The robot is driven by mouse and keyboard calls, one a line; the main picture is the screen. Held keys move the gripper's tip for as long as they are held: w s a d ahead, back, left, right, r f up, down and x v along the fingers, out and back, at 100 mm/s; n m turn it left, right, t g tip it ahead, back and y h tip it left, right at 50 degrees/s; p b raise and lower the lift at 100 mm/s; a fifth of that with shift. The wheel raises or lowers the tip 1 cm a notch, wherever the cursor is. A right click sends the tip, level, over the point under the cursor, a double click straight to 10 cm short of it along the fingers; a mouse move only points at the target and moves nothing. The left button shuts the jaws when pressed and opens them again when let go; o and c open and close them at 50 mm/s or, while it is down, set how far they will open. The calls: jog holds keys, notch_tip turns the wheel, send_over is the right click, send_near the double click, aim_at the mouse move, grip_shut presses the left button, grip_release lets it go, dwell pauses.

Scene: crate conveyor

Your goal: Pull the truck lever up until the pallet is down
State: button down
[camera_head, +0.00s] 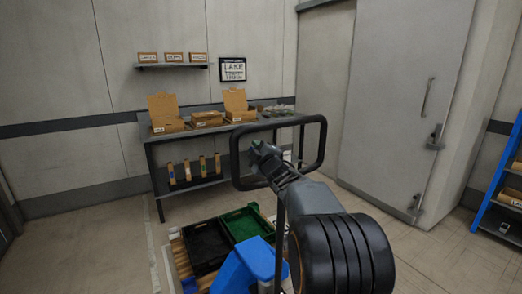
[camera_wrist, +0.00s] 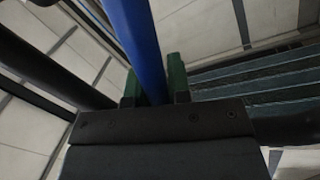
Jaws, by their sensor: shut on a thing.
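The pallet truck's black loop handle (camera_head: 323,150) stands upright in front of me in the head view, above its blue body (camera_head: 258,262). My gripper (camera_head: 260,150) is inside the loop. In the wrist view its green fingertips (camera_wrist: 155,92) are shut around a narrow blue bar (camera_wrist: 133,38), which I take to be the truck lever. In the head view the lever is too small or hidden to make out. A wooden pallet (camera_head: 176,247) lies at the truck's far end, mostly covered by crates; its height above the floor cannot be told.
A black crate (camera_head: 206,228) and a green crate (camera_head: 250,210) stand on the pallet. Behind is a table (camera_head: 150,139) with cardboard boxes. A grey door (camera_head: 400,80) is at the right, and a blue-framed shelf (camera_head: 492,165) at the right edge. Floor is free at right.

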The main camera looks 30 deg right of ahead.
jog(key=c, duration=1.1)
grip_release()
jog(key=shift+o, duration=0.2)
jog(key=shift+s, duration=0.15)
jog(key=s+f+b, duration=0.1)
jog(key=s+f, duration=0.1)
jog(key=s, duration=1.1)
jog(key=shift+s+a+f+b, duration=0.15)
jog(key=shift+a+f+b, duration=0.15)
jog(key=shift+a, duration=0.1)
